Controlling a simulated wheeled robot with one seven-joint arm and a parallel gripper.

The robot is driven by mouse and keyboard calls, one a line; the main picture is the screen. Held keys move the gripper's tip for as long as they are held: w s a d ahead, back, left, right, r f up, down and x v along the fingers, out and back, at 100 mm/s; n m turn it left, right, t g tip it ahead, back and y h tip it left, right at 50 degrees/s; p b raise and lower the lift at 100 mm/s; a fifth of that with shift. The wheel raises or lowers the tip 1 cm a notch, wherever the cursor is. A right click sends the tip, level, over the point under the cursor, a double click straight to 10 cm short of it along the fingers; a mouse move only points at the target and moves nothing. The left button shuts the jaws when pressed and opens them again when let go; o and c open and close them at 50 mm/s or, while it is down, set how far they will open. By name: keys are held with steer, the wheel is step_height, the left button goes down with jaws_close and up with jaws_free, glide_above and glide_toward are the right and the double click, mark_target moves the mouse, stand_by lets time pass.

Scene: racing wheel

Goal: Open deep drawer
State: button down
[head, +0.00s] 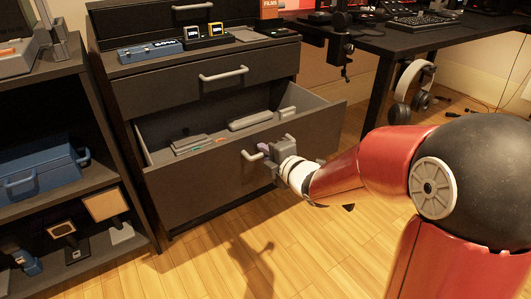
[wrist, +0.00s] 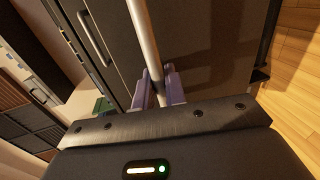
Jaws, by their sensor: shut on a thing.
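The deep drawer (head: 210,182) is the large bottom drawer of the dark cabinet. It stands pulled out, and its inside shows with several grey items in it. My gripper (head: 268,152) is at the drawer's front and is shut on its handle (head: 248,156), a light grey bar. In the wrist view the handle (wrist: 143,35) runs down between the purple finger pads of my gripper (wrist: 160,88). Part of the handle is hidden by the gripper in the head view.
An upper drawer (head: 205,82) with its own handle is shut. A shelf (head: 40,190) with a blue case (head: 38,172) stands close on the left. A desk (head: 420,36) with headphones (head: 410,90) hanging under it is at the right. Wooden floor (head: 240,260) is clear in front.

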steer(key=c, duration=1.8)
jaws_free()
steer(key=p+v, duration=0.1)
steer(key=v, duration=0.6)
steer(key=shift+s+d, duration=0.2)
steer(key=shift+s, duration=0.15)
steer(key=s+d+r+m+g+h+p, duration=0.1)
steer(key=s+d+r+m+h+p, duration=0.45)
steer(key=d+r+m+h, duration=0.5)
steer(key=s+m+g+p, duration=0.1)
steer(key=s+m+g, duration=0.1)
steer(key=s+m, duration=0.2)
steer(key=s+m+g+y+p, duration=0.1)
steer(key=s+m+g+p, duration=0.1)
steer(key=s+m, duration=0.3)
steer(key=s+d+r+m+g+p, duration=0.1)
steer(key=s+m+g, duration=0.1)
steer(key=s+m, duration=0.3)
steer(key=shift+s+d+y+p, duration=0.1)
steer(key=shift+s+y+p, duration=0.25)
steer(key=shift+s, duration=0.9)
